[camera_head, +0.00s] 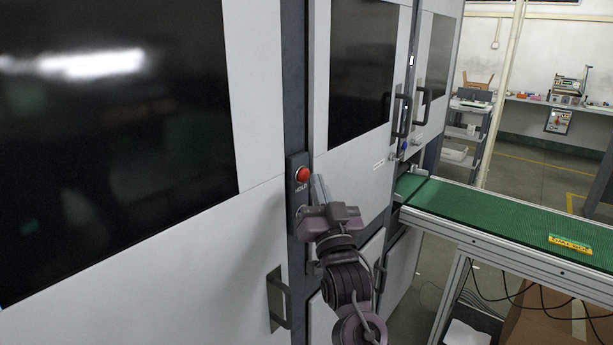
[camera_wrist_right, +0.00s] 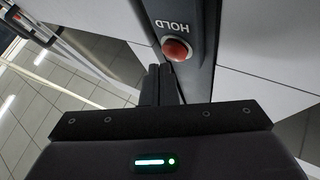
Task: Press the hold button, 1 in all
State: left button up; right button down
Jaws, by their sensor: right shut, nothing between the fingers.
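The red hold button (camera_head: 302,174) sits on a dark vertical panel (camera_head: 297,196) on the machine's front, with the word HOLD under it. A second round control, partly hidden by my gripper, shows lower on the same panel. My right gripper (camera_head: 318,188) is shut and empty, its fingers just right of and slightly below the button in the head view. In the right wrist view the button (camera_wrist_right: 177,49) lies just beyond the tips of the closed fingers (camera_wrist_right: 160,70). I cannot tell the exact gap. My left gripper is not in view.
The machine's white doors with dark windows (camera_head: 110,110) fill the left. Door handles (camera_head: 280,298) stick out near my right arm. A green conveyor (camera_head: 490,219) carrying a yellow-green item (camera_head: 570,244) runs off to the right. Shelves and a bench stand farther back.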

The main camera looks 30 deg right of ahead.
jog(key=shift+w+a, duration=0.25)
jog(key=shift+w, duration=0.35)
dwell(0.7)
jog(key=shift+s, duration=0.15)
dwell(0.3)
jog(key=shift+s+d, duration=0.3)
jog(key=shift+s, duration=0.35)
jog(key=shift+s+d, duration=0.3)
jog(key=shift+s, duration=0.45)
jog(key=shift+s+d, duration=0.35)
jog(key=shift+s, duration=0.45)
jog(key=shift+s+d, duration=0.3)
jog(key=shift+s, duration=0.45)
